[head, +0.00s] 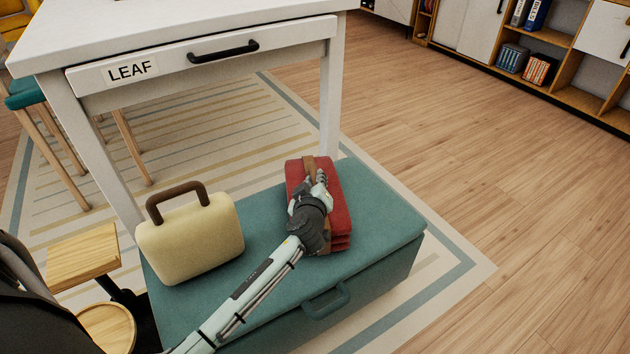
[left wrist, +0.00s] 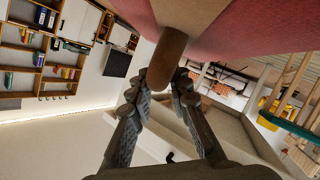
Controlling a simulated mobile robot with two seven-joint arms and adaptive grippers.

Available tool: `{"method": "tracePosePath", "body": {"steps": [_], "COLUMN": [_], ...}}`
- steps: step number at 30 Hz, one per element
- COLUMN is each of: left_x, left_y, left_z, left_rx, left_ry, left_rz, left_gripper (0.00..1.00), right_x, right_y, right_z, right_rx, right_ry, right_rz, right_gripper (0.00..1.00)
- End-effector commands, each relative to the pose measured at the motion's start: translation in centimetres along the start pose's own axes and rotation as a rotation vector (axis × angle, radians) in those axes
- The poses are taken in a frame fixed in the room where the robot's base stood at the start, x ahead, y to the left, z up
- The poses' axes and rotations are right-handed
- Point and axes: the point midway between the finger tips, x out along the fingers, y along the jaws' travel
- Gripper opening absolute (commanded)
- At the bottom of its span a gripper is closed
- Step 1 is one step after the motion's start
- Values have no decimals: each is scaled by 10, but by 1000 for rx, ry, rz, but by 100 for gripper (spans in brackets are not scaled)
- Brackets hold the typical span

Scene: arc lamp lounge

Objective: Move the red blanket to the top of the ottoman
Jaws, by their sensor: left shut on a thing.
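The red blanket (head: 338,192) is a folded stack with a brown strap, over the right part of the teal ottoman (head: 385,215). It looks to be resting on the lid or just above it; I cannot tell which. My right gripper is not in view.
A cream case (head: 195,240) with a brown handle stands on the ottoman's left part. A white table (head: 180,30) with a drawer marked LEAF stands behind. A wooden-topped stand (head: 82,258) is at the left. Open floor (head: 480,160) lies to the right.

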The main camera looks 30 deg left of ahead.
Motion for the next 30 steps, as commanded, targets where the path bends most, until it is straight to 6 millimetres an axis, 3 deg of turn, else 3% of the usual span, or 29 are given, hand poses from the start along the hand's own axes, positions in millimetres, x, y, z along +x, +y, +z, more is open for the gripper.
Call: {"method": "tracePosePath", "body": {"steps": [7,8,13,23,30], "left_x": [0,0,0,0,-38], "left_y": [2,0,0,1,0], "left_z": [-2,1,0,-1,2], "left_rx": [-1,0,0,0,-4], "left_ry": [4,0,0,0,-3], "left_rz": [5,0,0,0,-1], "left_gripper": [0,19,39,39,39], "right_x": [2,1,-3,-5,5], "right_y": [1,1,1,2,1], "right_z": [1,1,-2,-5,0], "right_rx": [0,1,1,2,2], "right_ry": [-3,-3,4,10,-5], "right_rz": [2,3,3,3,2], "right_gripper": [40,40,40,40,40]}}
